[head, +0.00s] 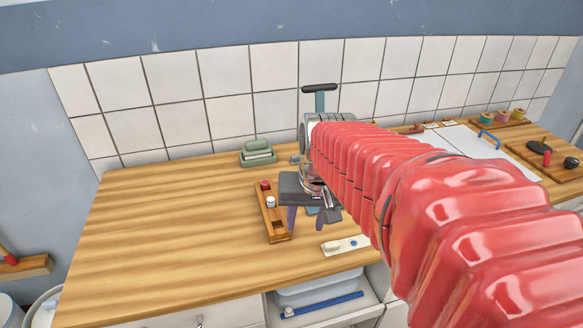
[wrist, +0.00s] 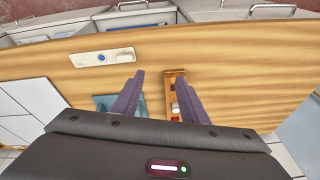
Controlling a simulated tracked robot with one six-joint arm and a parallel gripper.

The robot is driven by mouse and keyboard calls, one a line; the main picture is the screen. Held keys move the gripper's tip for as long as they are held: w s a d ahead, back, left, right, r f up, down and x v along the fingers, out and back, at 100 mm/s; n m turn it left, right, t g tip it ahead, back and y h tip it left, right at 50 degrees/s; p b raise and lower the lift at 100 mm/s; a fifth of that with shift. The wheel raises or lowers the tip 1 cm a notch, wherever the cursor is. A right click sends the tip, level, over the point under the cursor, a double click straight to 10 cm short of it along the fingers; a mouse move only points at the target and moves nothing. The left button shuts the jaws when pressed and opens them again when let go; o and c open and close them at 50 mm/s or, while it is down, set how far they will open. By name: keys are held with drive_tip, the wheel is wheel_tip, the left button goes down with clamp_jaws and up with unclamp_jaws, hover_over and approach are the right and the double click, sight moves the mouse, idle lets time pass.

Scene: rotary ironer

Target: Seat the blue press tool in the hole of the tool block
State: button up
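The tool block, a narrow wooden holder (head: 272,222), lies on the worktop and bears a red-topped piece (head: 265,185) and a white-topped piece (head: 270,202). Its near end looks empty. It also shows in the wrist view (wrist: 168,84), partly behind a finger. My gripper (head: 306,226) is open, with dark purple fingers, just right of the holder in the head view. I cannot clearly pick out the blue press tool; a teal piece (head: 311,211) lies behind the fingers, mostly hidden.
A white plate with a blue button (head: 345,245) lies near the front edge. A green stand (head: 257,153) is at the back. My red arm hides much of the right. The left worktop is clear.

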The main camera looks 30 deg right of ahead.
drive_tip(key=w+d+f+m+y, duration=0.1)
drive_tip(key=w+d+m, duration=0.5)
drive_tip(key=d, duration=0.5)
drive_tip(key=w+d+m+y, duration=0.1)
drive_tip(key=w+d+m, duration=0.2)
drive_tip(key=d+m, duration=0.7)
drive_tip(key=w+d+r+m+y, duration=0.1)
drive_tip(key=w+d+r+m, duration=0.1)
drive_tip(key=m, duration=0.4)
drive_tip(key=shift+w+d+r+m+t+y, duration=0.15)
drive_tip(key=shift+w+r+m+t+y, duration=0.15)
drive_tip(key=shift+w+r, duration=0.8)
drive_tip(key=shift+s+r, duration=0.15)
drive_tip(key=shift+s, duration=0.2)
drive_tip(key=x, duration=0.8)
